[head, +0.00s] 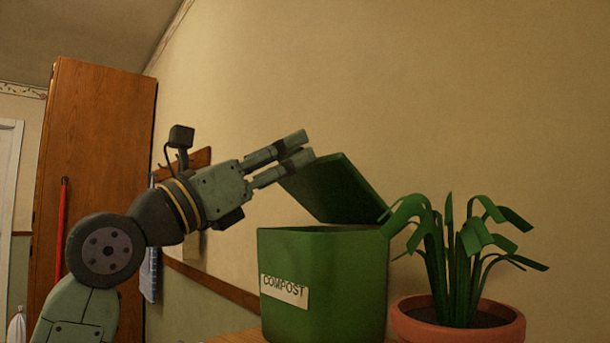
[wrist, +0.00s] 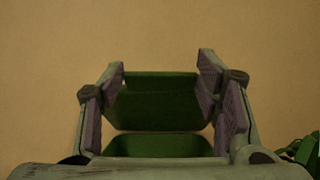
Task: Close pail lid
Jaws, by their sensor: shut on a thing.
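The green compost pail (head: 325,285) stands upright with a white COMPOST label (head: 284,291) on its front. Its green lid (head: 338,190) is partly open, tilted up toward the left, with its low edge at the pail's right rim. My gripper (head: 304,148) is at the lid's raised upper-left edge, shut on the lid. In the wrist view the lid (wrist: 158,108) shows between the two fingers (wrist: 160,76). A further green strip (wrist: 155,146) shows below it; I cannot tell which part that is. The pail's inside is hidden in the head view.
A potted plant (head: 460,250) in a terracotta pot (head: 458,330) stands close to the pail's right, its leaves near the lid's low edge. A wooden cabinet (head: 98,160) and a hook rail (head: 200,158) are at the left. The wall above the lid is clear.

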